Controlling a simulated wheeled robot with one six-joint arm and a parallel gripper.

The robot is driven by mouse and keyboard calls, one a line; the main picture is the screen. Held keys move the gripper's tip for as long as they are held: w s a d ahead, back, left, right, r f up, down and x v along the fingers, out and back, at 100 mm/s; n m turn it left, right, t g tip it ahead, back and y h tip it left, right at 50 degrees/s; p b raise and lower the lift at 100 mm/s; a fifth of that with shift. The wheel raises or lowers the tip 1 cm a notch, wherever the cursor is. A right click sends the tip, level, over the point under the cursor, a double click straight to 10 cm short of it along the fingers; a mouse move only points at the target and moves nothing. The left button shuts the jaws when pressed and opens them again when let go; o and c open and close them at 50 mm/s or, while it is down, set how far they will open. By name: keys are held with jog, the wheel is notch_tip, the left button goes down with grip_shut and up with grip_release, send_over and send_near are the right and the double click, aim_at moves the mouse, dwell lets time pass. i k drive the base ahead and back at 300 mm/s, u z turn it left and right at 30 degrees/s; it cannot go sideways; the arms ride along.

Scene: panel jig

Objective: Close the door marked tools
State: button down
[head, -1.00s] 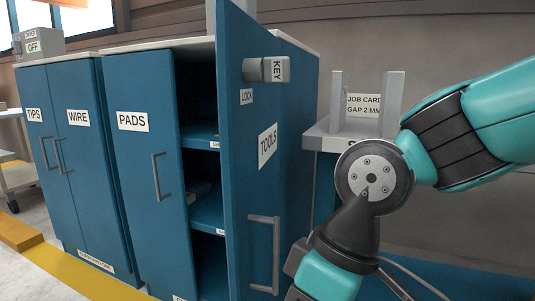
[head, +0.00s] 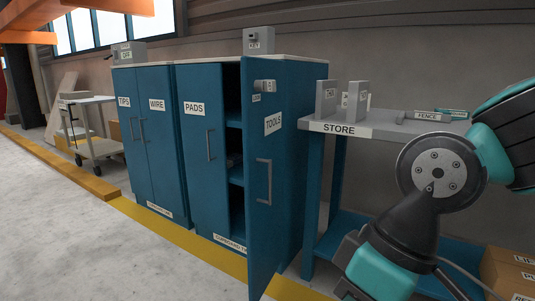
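The blue door marked TOOLS (head: 262,190) stands wide open on the right half of the cabinet, swung out towards me. It has a grey bar handle (head: 264,181) and a grey lock block (head: 265,86) above, near a LOCK label. Behind it the dark opening shows blue shelves (head: 236,176). The neighbouring door marked PADS (head: 203,152) is shut. My arm is at the right, in front of the store table, and my gripper is outside the picture, so its state does not show. No contact between arm and door is visible.
A table labelled STORE (head: 339,128) stands right of the cabinet, with grey blocks and a FENCE piece on it. Cardboard boxes (head: 510,271) lie low at the right. A trolley (head: 92,130) stands far left. Open floor (head: 90,240) lies at the left front.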

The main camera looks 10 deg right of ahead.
aim_at(263, 113)
jog(key=z, duration=0.3)
jog(key=i, duration=0.85)
jog(key=u, duration=0.1)
